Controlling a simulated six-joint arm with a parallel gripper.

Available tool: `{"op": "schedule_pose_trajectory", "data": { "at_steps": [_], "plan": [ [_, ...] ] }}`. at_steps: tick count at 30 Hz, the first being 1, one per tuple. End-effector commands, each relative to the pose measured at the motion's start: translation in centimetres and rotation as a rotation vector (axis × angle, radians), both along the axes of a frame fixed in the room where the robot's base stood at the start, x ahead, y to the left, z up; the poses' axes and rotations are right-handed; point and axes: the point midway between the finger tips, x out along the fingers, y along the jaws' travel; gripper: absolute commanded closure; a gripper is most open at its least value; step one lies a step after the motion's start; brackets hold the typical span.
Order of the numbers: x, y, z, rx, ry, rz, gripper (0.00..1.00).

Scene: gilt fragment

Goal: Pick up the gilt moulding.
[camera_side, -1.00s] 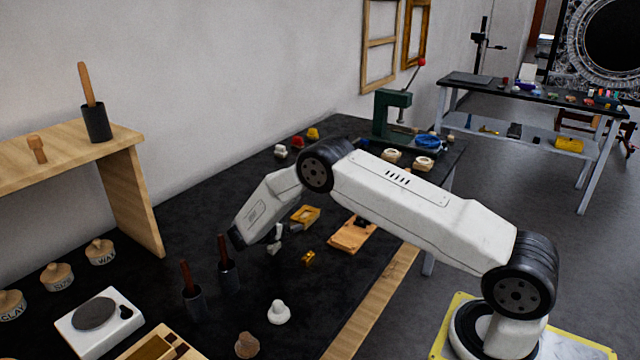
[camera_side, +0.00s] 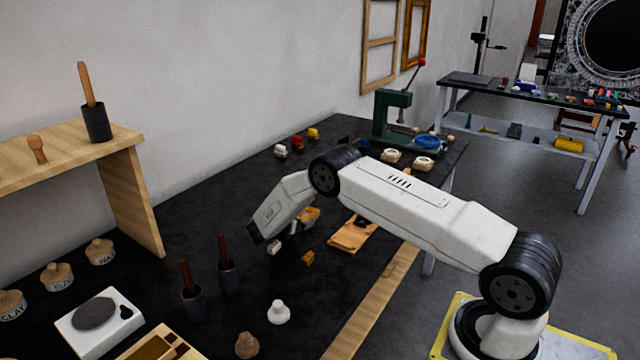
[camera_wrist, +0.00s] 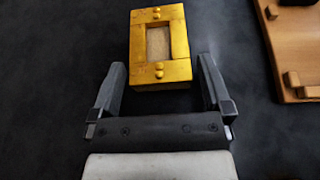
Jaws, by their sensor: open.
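A small gold piece (camera_side: 308,258), which looks like the gilt moulding, lies on the black bench in the side view, to the right of and nearer than my gripper (camera_side: 284,241). It is not seen in the wrist view. A larger gold block with a rectangular window and small studs (camera_wrist: 160,45) lies ahead of my fingers in the wrist view; its near end shows between the fingertips. In the side view this gold block (camera_side: 309,214) is partly hidden behind my gripper. My gripper is open and empty; its height above the bench is hard to judge.
A wooden board (camera_side: 352,236) lies right of my gripper; its edge shows in the wrist view (camera_wrist: 290,60). Two dark pots with brown handles (camera_side: 228,276) stand to the left. A white knobbed piece (camera_side: 279,313) stands in front. A green press (camera_side: 393,115) stands behind.

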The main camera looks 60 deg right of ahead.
Motion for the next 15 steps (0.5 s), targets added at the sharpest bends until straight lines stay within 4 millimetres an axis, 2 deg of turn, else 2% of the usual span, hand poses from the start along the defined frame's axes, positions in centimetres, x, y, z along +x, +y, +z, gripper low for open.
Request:
{"op": "schedule_pose_trajectory", "data": {
  "at_steps": [15],
  "plan": [
    [0.01, -0.16, -0.09, 0.000, 0.001, 0.001, 0.00]
  ]
}}
